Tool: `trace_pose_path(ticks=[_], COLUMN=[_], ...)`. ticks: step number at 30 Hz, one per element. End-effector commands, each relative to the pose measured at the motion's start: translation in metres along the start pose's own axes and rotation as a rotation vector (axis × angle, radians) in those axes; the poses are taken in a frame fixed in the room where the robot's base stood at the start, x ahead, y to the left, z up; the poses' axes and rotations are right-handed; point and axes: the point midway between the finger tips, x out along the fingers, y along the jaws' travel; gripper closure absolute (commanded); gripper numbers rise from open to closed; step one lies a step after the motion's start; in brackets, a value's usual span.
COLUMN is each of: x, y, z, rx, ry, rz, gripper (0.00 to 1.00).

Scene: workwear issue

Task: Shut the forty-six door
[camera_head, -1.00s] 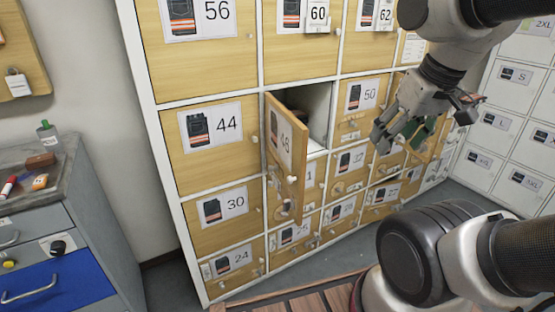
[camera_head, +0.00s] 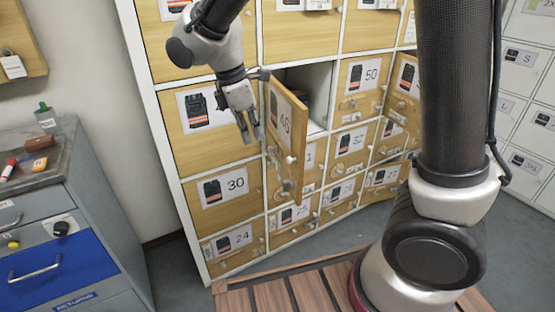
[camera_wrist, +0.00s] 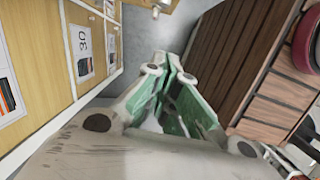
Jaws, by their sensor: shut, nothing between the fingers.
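The forty-six door (camera_head: 287,128) is a light wood locker door with a vest picture. It stands swung out at a wide angle, hinged on its left side next to door 44 (camera_head: 207,122). Its small knob (camera_head: 291,160) is near its free edge. The dark compartment (camera_head: 318,92) behind it is exposed. My gripper (camera_head: 250,138) is shut and empty, in front of door 44, just left of the forty-six door on its outer face side. I cannot tell whether it touches.
Door 30 (camera_head: 228,186) below is shut; it also shows in the wrist view (camera_wrist: 83,52). Another door (camera_head: 404,88) stands ajar right of door 50 (camera_head: 362,82). A slatted wooden bench (camera_head: 290,295) is in front of the lockers. A grey drawer cabinet (camera_head: 110,225) stands left.

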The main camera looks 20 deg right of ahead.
Motion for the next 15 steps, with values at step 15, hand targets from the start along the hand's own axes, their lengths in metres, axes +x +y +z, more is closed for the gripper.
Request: trace_pose_path(ticks=[15], x=[0.064], y=[-0.002], z=[0.003], rx=[-0.091], ry=[-0.008], rz=[-0.008], gripper=[1.00])
